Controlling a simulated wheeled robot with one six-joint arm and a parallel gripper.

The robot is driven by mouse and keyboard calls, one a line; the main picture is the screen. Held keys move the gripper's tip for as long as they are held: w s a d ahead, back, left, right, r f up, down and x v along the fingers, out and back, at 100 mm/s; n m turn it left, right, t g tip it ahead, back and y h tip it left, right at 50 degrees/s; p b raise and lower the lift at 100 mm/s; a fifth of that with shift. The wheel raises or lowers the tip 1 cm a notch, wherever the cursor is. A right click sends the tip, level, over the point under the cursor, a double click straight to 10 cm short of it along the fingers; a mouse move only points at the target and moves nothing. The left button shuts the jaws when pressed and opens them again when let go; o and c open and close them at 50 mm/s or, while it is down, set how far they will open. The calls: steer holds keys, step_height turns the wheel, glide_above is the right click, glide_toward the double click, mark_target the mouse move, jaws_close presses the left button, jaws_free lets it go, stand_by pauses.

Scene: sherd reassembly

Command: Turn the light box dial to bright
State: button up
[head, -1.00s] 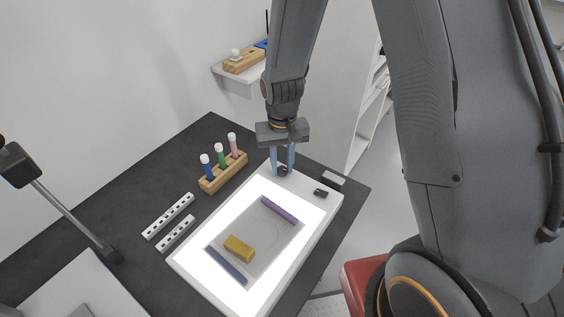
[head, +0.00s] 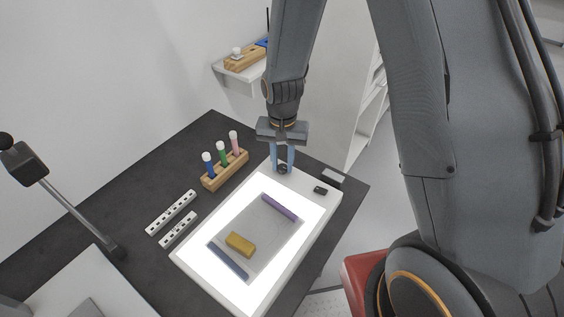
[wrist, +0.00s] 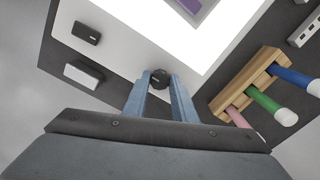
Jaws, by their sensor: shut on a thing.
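The light box (head: 182,262) lies on the dark table with its panel glowing white. Its round black dial (wrist: 159,78) sits on the white border at the far end, between my fingertips in the wrist view. My gripper (head: 283,168) points down over that border and is shut on the dial, one blue finger on each side. In the head view the dial is partly hidden by the fingers. A small black switch-like block (head: 320,190) is on the same border, to the right of the dial.
On the panel lie a purple bar (head: 279,207), a yellow block (head: 240,244) and a dark blue bar (head: 228,261). A wooden rack (head: 226,171) with coloured tubes stands left of my gripper. Two white strips (head: 171,212) lie left of the box. A grey-white block (head: 333,179) is at the right.

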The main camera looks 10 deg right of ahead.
mark_target(282, 167)
steer(key=shift+w, duration=0.1)
steer(key=o, duration=1)
steer(key=shift+o, duration=0.2)
steer(key=shift+r+b, duration=0.7)
steer(key=shift+r, duration=3.25)
steer(key=s+d+r+n+t, duration=0.1)
steer(key=s+d+r+n, duration=0.3)
steer(key=s+d, duration=0.5)
steer(key=s+r, duration=0.1)
steer(key=s, duration=0.2)
steer(key=shift+d+r, duration=0.35)
